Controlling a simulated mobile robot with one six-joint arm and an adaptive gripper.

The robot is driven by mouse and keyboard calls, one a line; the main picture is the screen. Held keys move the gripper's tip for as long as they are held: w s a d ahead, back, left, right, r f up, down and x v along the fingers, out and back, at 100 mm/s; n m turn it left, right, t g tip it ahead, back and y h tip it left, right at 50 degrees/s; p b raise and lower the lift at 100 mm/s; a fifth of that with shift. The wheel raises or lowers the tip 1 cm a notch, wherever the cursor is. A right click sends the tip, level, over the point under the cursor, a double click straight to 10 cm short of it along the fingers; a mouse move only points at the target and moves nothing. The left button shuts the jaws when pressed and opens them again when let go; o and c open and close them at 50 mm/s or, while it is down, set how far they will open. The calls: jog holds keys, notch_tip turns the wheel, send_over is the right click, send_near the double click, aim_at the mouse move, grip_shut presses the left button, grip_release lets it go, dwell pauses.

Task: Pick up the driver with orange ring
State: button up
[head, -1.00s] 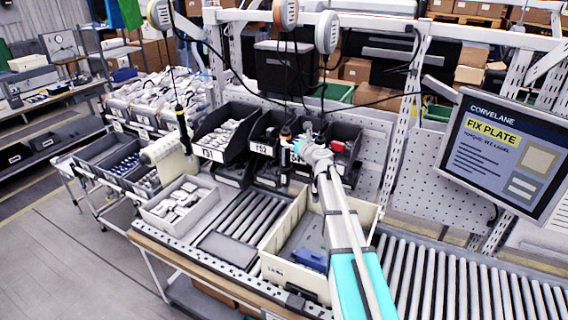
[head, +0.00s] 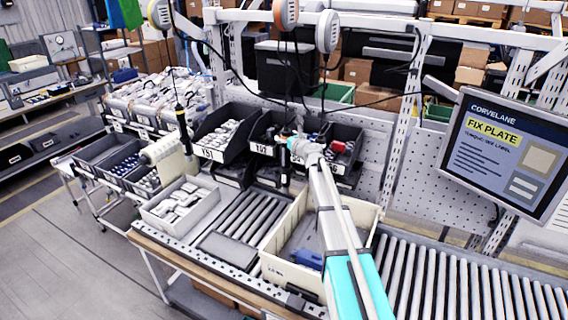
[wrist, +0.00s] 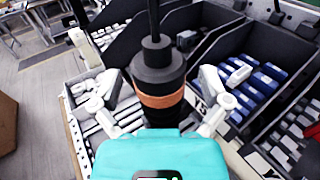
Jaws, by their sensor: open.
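The driver with the orange ring (wrist: 158,68) hangs upright on its cable, a dark cylinder with an orange-brown band, in the middle of the wrist view. In the head view its dark body (head: 284,172) shows below the end of my arm. My gripper (wrist: 156,110) is open, with one pale finger on each side of the driver around the height of the band. I cannot tell whether either finger touches it. In the head view my gripper (head: 291,144) is at the driver, partly covering its upper part.
Another driver (head: 181,125) hangs at the left. Dark parts bins (head: 222,132) stand behind. A cream tote (head: 283,232) with a blue item sits on the rollers below my arm. A grey box of white parts (head: 178,205) is at the left. A screen (head: 507,155) stands right.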

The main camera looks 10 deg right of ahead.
dwell(0.3)
grip_shut()
dwell(0.4)
jog(key=shift+r, duration=0.15)
notch_tip(320, 180, up, 10)
jog(key=p, duration=1)
jog(key=shift+f, duration=0.2)
dwell(0.4)
